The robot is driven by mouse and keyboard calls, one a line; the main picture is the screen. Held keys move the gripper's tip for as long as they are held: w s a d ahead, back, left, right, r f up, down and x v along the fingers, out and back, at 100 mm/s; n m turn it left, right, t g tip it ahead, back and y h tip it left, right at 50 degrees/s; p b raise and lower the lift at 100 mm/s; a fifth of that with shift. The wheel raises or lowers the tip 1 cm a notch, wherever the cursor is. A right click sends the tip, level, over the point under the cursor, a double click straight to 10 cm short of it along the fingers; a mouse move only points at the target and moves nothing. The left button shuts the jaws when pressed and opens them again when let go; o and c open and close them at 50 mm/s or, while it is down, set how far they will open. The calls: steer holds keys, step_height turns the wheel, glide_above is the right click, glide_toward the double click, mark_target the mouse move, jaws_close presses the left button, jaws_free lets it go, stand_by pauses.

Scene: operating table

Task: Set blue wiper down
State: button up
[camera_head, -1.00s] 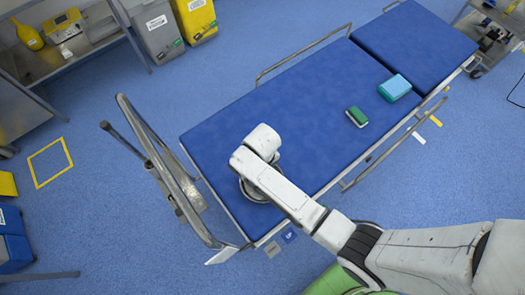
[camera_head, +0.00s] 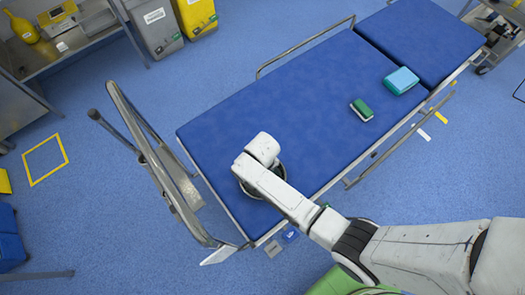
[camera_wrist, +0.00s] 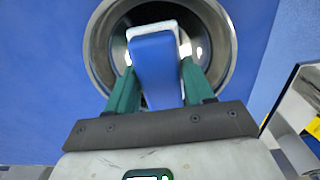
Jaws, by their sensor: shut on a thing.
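The blue wiper (camera_wrist: 155,70) is a blue block with a white edge, seen in the wrist view between the green fingers of my gripper (camera_wrist: 158,82). My gripper is shut on it. The wiper is in line with a round steel bowl (camera_wrist: 228,50) below it; whether it touches the bowl cannot be told. In the head view my arm hides the wiper and the fingers, and only the rim of the bowl (camera_head: 240,184) shows beside the arm. The bowl is on the near left part of the blue operating table (camera_head: 225,130).
A green and white sponge (camera_head: 361,110) and a light blue block (camera_head: 401,80) lie on the table's right part. Metal side rails (camera_head: 305,45) run along the table. A steel frame (camera_head: 160,165) stands at its left end. The table's middle is clear.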

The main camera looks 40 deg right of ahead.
steer(key=shift+f, duration=0.45)
steer(key=o, duration=1.1)
step_height(320, 180, up, 7)
steer(key=p, duration=0.6)
steer(key=shift+r, duration=0.1)
